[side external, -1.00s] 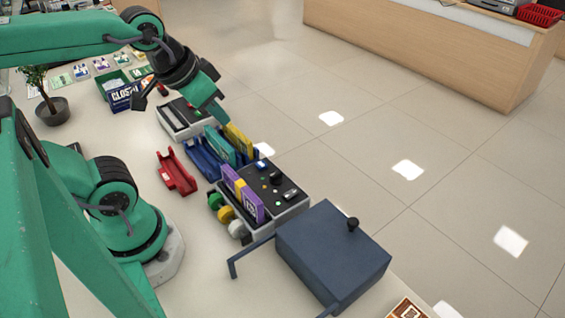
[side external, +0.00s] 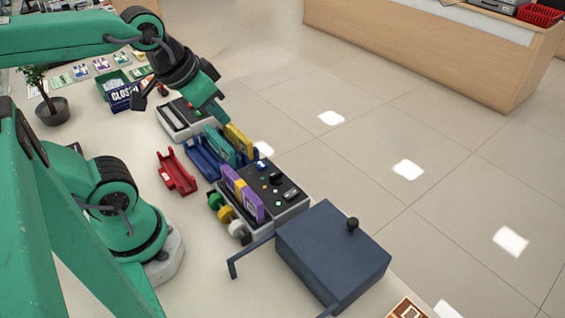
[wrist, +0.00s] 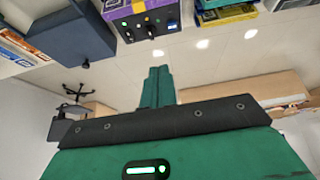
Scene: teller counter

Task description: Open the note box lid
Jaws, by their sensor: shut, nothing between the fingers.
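The note box is most likely the dark blue-grey box (side external: 330,252) at the lower right of the side view. Its lid lies flat and closed, with a black knob (side external: 352,223) on top. A thin bent bar (side external: 250,257) sticks out from its left side. In the wrist view the box (wrist: 72,27) is at the upper left, with the knob (wrist: 86,64) below it. My gripper (side external: 220,115) is shut and empty. It hangs above the far end of the row of devices, well away from the box and touching nothing that I can make out.
A control panel (side external: 283,201) with purple and white items stands just behind the box. A blue rack (side external: 203,160) with teal and yellow pieces is below my gripper. A red holder (side external: 176,174) lies to its left. A potted plant (side external: 52,108) stands at far left.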

